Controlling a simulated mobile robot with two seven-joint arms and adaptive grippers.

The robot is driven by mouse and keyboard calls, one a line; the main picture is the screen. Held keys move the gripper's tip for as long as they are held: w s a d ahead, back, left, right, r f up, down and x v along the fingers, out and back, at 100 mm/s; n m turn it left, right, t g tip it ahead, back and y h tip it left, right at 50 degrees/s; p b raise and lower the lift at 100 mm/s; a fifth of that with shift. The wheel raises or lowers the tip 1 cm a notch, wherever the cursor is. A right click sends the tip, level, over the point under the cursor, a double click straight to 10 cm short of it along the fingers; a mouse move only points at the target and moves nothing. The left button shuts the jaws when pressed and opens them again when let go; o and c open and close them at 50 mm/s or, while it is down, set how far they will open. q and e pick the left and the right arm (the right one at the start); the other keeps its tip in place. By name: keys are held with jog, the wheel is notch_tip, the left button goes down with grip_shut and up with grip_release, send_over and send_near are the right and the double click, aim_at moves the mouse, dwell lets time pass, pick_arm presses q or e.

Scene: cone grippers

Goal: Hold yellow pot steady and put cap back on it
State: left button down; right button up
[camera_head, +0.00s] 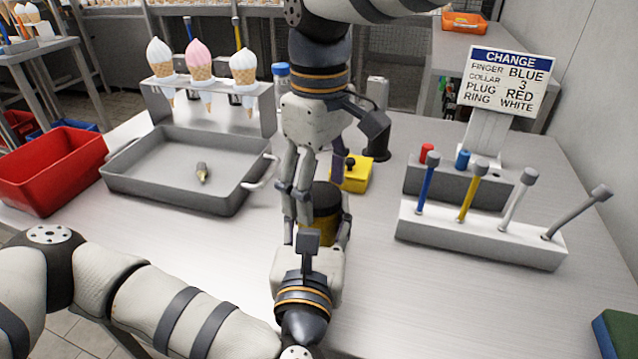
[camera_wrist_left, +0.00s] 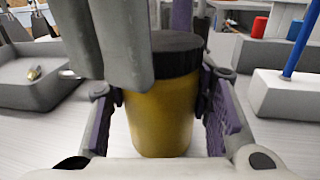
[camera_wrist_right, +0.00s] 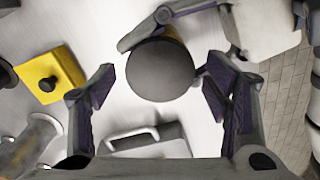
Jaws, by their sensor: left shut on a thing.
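The yellow pot (camera_head: 316,232) stands upright on the table and is partly hidden by my grippers. Its round black cap (camera_head: 326,199) sits on its top; the left wrist view shows the cap (camera_wrist_left: 176,52) level on the yellow body (camera_wrist_left: 160,120). My left gripper (camera_head: 318,238) is shut around the pot's body from the near side. My right gripper (camera_head: 312,190) comes down from above and is open, with its fingers apart beside the cap. In the right wrist view the cap (camera_wrist_right: 160,70) shows between and just past the open fingertips, not clearly touching them.
A yellow block with a black knob (camera_head: 357,174) stands just behind the pot. A grey tray (camera_head: 150,193) with a small part lies left. A rack of coloured tools (camera_head: 480,238) and a sign (camera_head: 507,80) stand right.

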jog(key=shift+r, duration=0.1)
jog(key=shift+r, duration=2.2)
jog(key=shift+c, duration=0.3)
notch_tip(320, 180, up, 3)
jog(key=n, duration=0.2)
jog(key=shift+f+n, duration=0.15)
jog(key=shift+n, duration=0.15)
jog(key=shift+w+d+r+n, duration=0.1)
jog(key=shift+r+n, duration=0.3)
jog(key=shift+r, duration=0.05)
